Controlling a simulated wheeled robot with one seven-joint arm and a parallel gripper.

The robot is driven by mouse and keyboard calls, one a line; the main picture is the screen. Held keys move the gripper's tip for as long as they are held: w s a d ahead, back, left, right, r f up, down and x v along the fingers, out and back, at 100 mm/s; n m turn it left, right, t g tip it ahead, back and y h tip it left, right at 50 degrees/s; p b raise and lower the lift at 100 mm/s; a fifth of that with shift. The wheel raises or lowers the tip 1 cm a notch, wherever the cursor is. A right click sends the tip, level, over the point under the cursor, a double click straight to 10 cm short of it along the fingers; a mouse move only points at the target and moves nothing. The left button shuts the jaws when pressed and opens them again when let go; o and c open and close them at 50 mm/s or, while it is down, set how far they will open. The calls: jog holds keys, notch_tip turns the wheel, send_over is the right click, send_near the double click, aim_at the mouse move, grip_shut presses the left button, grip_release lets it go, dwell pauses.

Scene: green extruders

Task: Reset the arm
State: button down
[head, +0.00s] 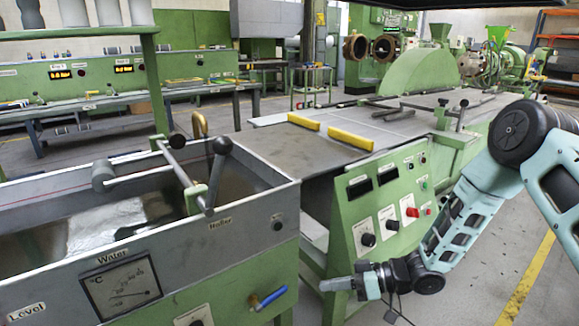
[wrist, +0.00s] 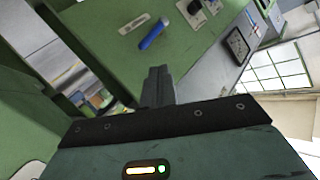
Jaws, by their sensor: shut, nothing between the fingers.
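My arm (head: 461,215) comes in from the right in the head view and bends down to my gripper (head: 330,285). The gripper points left, in front of the green machine and to the right of the blue valve handle. In the wrist view the gripper (wrist: 158,78) shows its dark fingers together, with nothing between them. The blue handle (wrist: 155,32) lies just beyond the fingertips in that view; I cannot tell the exact gap. It also shows in the head view (head: 268,297).
A water tank (head: 250,215) with a gauge (head: 121,288) stands at the left. A green control panel (head: 385,205) with knobs is behind my gripper. A long machine bed (head: 330,150) runs to the back. Bare floor (head: 470,285) lies at the lower right.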

jog(key=s+a+r+m+t+h, duration=0.15)
jog(key=s+r+h, duration=0.25)
jog(key=r+h, duration=0.7)
jog(key=s+d+r+g+h, duration=0.1)
jog(key=s+r, duration=0.2)
jog(key=s, duration=0.4)
jog(key=s+d+r+m+g+h, duration=0.1)
jog(key=s+d+r, duration=0.1)
jog(key=s, duration=0.6)
jog(key=s+d+r+g+h, duration=0.1)
jog(key=s+r, duration=0.2)
jog(key=s, duration=0.4)
notch_tip(320, 180, up, 12)
jog(key=p, duration=1.2)
jog(key=shift+s+d+r, duration=0.2)
jog(key=shift+s+r, duration=0.05)
jog(key=shift+s, duration=0.2)
jog(key=shift+g, duration=0.25)
